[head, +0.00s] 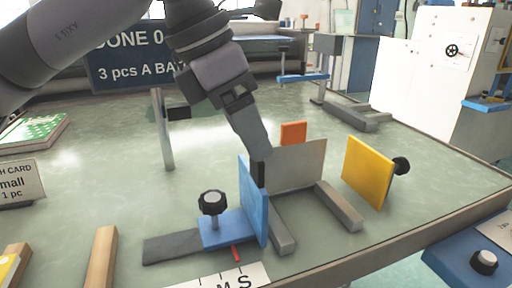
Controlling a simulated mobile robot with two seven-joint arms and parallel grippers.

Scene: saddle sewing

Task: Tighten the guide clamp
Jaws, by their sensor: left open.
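The guide clamp is a blue block (225,232) with an upright blue plate (252,198) at its right end and a black knob (213,202) on a short post. It sits on a flat grey bar (172,247), and a red pointer (237,254) sticks out toward a white scale marked M and S (225,279). My left gripper (259,173) is open and points down at the top of the blue plate, to the right of the knob. I cannot tell if it touches the plate. Its fingers partly overlap in this view. My right gripper is not in view.
A grey upright plate (300,163), an orange block (293,132), grey rails (338,205) and a yellow plate (368,172) with a black knob stand to the right. A thin grey post (162,130) stands behind left. The green tabletop at left centre is clear.

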